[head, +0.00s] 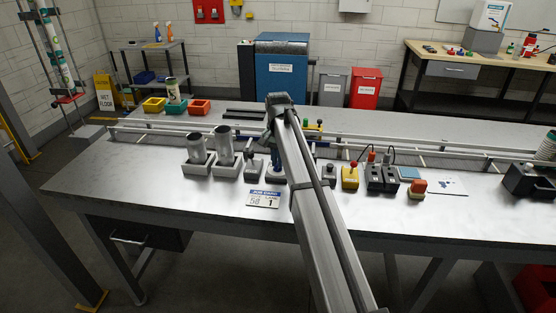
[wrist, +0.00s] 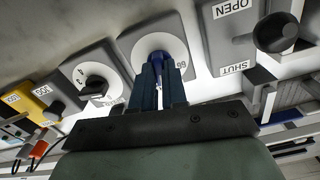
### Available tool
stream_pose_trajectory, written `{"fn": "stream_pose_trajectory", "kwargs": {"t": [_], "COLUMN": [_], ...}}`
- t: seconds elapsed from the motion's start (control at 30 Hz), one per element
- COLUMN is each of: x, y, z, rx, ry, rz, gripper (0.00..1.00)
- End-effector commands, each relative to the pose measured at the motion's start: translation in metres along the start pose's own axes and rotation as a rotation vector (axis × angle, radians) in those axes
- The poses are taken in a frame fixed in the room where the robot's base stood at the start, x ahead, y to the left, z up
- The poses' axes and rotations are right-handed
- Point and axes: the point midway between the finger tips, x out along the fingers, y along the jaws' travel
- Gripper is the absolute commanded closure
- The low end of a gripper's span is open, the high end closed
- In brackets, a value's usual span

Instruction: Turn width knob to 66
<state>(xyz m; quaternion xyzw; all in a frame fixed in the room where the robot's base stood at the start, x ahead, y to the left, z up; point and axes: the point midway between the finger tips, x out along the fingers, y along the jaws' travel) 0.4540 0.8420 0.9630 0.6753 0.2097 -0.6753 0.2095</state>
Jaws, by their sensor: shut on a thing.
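The width knob (wrist: 155,48) is blue and sits on a white round dial on a grey box. In the wrist view, my gripper (wrist: 160,72) reaches it from below, its dark blue fingers shut on it. A printed number shows at the dial's right edge, partly cut by the finger; I cannot read it surely. The knob's pointer is hidden by the fingers. In the head view, my gripper is down at the row of controls in mid-table, and my arm hides much of the knob.
A black knob (wrist: 96,86) on a numbered dial stands left of the gripper in the wrist view. A black OPEN/SHUT lever (wrist: 277,32) stands to the right. In the head view, a job card (head: 263,199) lies in front, and two metal cylinders (head: 225,145) stand left.

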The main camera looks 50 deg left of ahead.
Motion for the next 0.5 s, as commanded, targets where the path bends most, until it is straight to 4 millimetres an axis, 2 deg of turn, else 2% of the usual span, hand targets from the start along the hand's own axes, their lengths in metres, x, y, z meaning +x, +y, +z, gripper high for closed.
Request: {"fn": "stream_pose_trajectory", "kwargs": {"t": [0.5], "x": [0.0001], "y": [-0.0006], "z": [0.0001], "rx": [-0.489], "ry": [-0.001], "rz": [0.001], "gripper": [1.00]}}
